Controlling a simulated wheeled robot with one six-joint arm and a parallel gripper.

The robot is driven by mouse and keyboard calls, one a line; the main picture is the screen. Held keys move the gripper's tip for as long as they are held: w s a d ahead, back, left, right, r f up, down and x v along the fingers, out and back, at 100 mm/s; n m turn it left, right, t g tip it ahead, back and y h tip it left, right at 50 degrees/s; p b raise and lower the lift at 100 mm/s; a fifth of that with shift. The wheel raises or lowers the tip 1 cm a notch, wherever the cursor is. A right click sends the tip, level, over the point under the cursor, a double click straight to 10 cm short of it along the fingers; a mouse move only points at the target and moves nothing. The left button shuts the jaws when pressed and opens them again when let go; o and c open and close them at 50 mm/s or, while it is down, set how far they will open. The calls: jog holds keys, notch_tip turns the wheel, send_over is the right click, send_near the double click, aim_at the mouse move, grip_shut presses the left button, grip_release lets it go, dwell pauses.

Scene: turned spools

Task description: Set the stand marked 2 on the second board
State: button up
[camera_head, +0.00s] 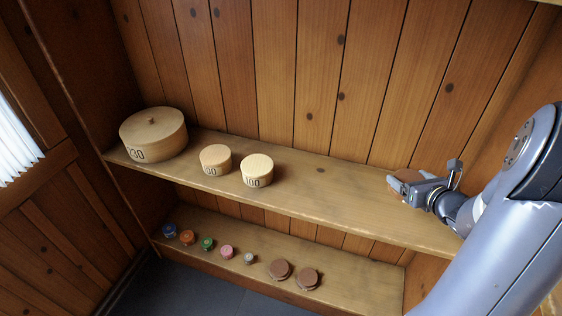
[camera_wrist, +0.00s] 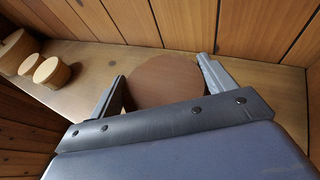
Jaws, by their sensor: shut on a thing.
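My gripper (camera_head: 412,186) is at the right end of the upper board (camera_head: 330,198). It is shut on a brown round stand (camera_head: 403,175). In the wrist view the brown stand's flat round top (camera_wrist: 165,82) lies between the two fingers. No number shows on it. I cannot tell whether it touches the board or hangs just above it. Two similar brown stands, a left one (camera_head: 280,269) and a right one (camera_head: 307,278), are on the lower board (camera_head: 345,278); I cannot read any marks on them.
Several small coloured spools (camera_head: 207,243) line the lower board. The upper board is clear between the pale boxes and my gripper.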

jog(key=shift+w, duration=0.1)
jog(key=shift+f+b, duration=0.4)
jog(key=shift+f, duration=4.55)
jog(key=shift+f, duration=0.1)
jog(key=shift+f+b, duration=0.1)
jog(key=shift+b, duration=0.2)
jog(key=o, duration=1.1)
jog(key=shift+r+p, duration=0.2)
jog(key=shift+p, duration=0.1)
jog(key=v, duration=1.2)
jog(key=shift+d, duration=0.1)
